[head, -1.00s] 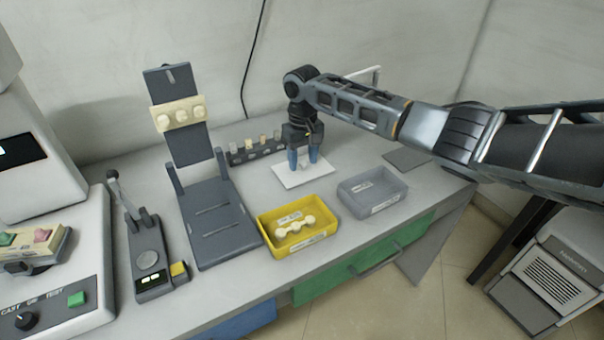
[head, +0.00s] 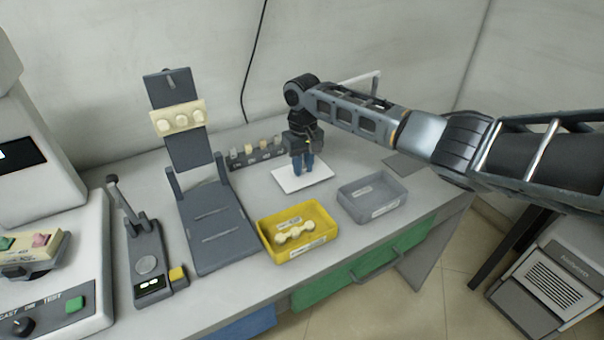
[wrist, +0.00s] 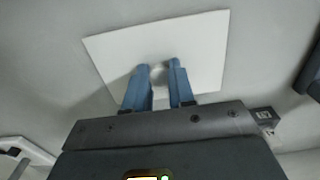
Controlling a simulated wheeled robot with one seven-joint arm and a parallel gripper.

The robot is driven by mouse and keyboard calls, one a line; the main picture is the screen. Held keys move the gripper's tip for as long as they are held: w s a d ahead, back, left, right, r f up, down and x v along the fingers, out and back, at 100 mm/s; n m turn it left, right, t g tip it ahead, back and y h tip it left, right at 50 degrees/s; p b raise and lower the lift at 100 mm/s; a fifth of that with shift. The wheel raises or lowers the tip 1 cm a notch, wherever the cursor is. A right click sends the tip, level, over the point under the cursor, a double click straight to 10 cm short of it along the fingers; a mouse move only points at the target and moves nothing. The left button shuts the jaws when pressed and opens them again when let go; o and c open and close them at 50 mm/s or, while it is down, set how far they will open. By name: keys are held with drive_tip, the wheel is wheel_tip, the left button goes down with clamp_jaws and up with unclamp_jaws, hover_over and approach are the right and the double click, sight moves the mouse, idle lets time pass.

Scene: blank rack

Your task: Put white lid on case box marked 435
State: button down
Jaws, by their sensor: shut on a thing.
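The white lid (head: 288,182) is a flat plate lying on the bench behind the boxes. In the wrist view the lid (wrist: 200,38) shows a small round knob near its front middle. My gripper (head: 303,172) points down over it, blue fingers shut on the knob; the fingers (wrist: 160,72) partly hide it in the wrist view. A yellow box (head: 266,238) holds a pale, lobed piece (head: 295,232). A grey box (head: 354,205) to its right looks empty. Both boxes are open and labelled, but I cannot read 435 on either.
A dark stand (head: 215,230) with a cream block (head: 178,119) stands left of the yellow box. A dark rack (head: 262,156) with several small blanks is behind the lid. A small device (head: 150,265) and a large machine (head: 50,285) fill the left. A dark pad (head: 400,165) lies right.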

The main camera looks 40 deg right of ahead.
sight(304, 167)
drive_tip(key=shift+r+p, duration=3.45)
drive_tip(key=shift+p, duration=0.2)
drive_tip(key=shift+s, duration=0.1)
